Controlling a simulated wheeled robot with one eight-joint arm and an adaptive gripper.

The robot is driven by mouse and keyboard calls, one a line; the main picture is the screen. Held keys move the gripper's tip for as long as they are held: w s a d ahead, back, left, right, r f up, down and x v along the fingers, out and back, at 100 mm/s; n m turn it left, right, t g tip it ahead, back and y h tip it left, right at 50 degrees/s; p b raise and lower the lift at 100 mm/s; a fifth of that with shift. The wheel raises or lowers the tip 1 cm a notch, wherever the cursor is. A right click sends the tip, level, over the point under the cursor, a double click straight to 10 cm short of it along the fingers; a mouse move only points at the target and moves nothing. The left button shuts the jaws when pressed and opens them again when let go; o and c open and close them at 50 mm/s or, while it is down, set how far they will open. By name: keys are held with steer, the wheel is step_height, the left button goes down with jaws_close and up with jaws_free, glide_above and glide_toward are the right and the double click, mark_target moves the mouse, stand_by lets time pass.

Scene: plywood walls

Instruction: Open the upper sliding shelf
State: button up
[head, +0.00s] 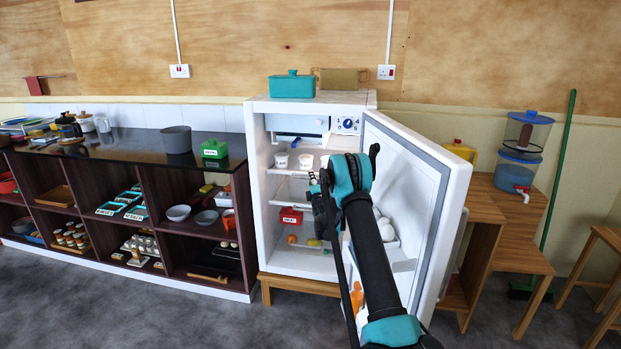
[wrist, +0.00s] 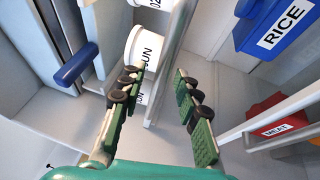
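The small white fridge (head: 253,180) stands with its door (head: 440,190) swung open to the right. Its upper shelf (head: 283,173) carries white tubs (head: 305,161). In the wrist view the pale shelf edge (wrist: 172,60) runs up between my fingers, with a lettered white tub (wrist: 146,47) beside it. I cannot tell whether a finger touches the edge. In the head view my gripper (head: 318,188) is at the fridge opening, and my arm hides part of the shelf.
A blue RICE box (wrist: 275,25) and a red MEAT box (wrist: 280,115) are near in the wrist view. The MEAT box (head: 291,215) sits lower in the fridge. A dark shelf unit (head: 150,185) stands left; a wooden table (head: 505,220) stands right.

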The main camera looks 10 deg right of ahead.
steer(key=shift+w, duration=0.2)
jaws_close()
stand_by(0.4)
